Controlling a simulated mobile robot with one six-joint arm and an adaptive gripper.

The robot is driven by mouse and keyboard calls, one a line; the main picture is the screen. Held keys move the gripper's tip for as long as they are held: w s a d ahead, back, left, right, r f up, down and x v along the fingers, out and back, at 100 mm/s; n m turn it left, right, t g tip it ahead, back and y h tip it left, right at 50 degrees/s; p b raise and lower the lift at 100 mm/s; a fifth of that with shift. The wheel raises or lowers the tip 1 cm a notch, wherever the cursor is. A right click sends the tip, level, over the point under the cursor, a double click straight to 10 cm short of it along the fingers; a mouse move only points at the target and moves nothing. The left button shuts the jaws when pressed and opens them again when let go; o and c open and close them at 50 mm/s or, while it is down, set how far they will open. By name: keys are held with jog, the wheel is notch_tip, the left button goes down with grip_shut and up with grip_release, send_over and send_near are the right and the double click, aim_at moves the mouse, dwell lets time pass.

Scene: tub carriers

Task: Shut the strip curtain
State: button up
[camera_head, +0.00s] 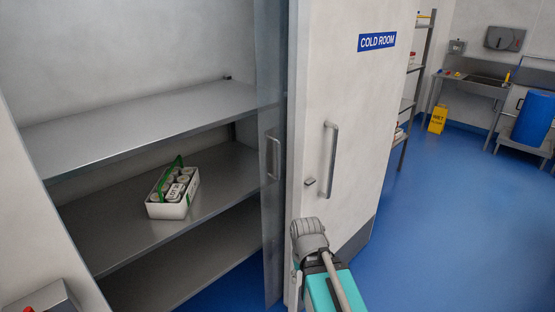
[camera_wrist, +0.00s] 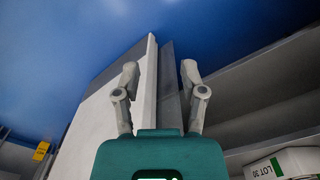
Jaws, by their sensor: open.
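The strip curtain (camera_head: 270,225) is a narrow, see-through grey band hanging at the cold room opening, bunched beside the door edge. A metal handle (camera_head: 273,158) shows at it. In the wrist view a grey upright panel (camera_wrist: 168,85), which looks like the curtain, stands beside the pale door edge (camera_wrist: 150,80). My gripper (camera_head: 308,232) is low in front of the door edge in the head view. In the wrist view my gripper (camera_wrist: 160,75) is open, its fingers to either side of the door edge and grey panel. I cannot tell whether it touches them.
The white COLD ROOM door (camera_head: 345,90) stands open with its own handle (camera_head: 331,150). Metal shelves (camera_head: 120,215) left of the curtain hold a white carrier of tubs (camera_head: 172,211) with a green handle. A yellow wet-floor sign (camera_head: 437,119) and blue barrel (camera_head: 535,118) stand right; blue floor (camera_head: 450,220) is clear.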

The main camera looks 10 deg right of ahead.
jog(key=w+a+r+m+t+y+b, duration=0.1)
jog(key=w+a+m+t+y, duration=0.1)
jog(key=w+m, duration=0.3)
jog(key=w+a+r+m+t+y+b, duration=0.1)
jog(key=w+r+m+t+y, duration=0.15)
jog(key=w, duration=0.45)
jog(key=w+a+r+m+t+y, duration=0.1)
jog(key=w+a+m+t+y, duration=0.15)
jog(key=w+m, duration=0.3)
jog(key=w+d+r+m+t+b, duration=0.1)
jog(key=w+d+r+m+t, duration=0.3)
jog(key=m, duration=0.5)
jog(key=w+d+r+m+t+b, duration=0.1)
jog(key=w+d+r+m+t, duration=0.4)
jog(key=w+d+m, duration=0.2)
jog(key=w+m, duration=0.2)
jog(key=w, duration=0.2)
jog(key=shift+w+d+r, duration=0.2)
jog(key=shift+d+r, duration=0.15)
jog(key=shift+r, duration=0.05)
jog(key=x, duration=1.4)
jog(key=shift+s+a+r, duration=0.1)
jog(key=shift+r, duration=0.25)
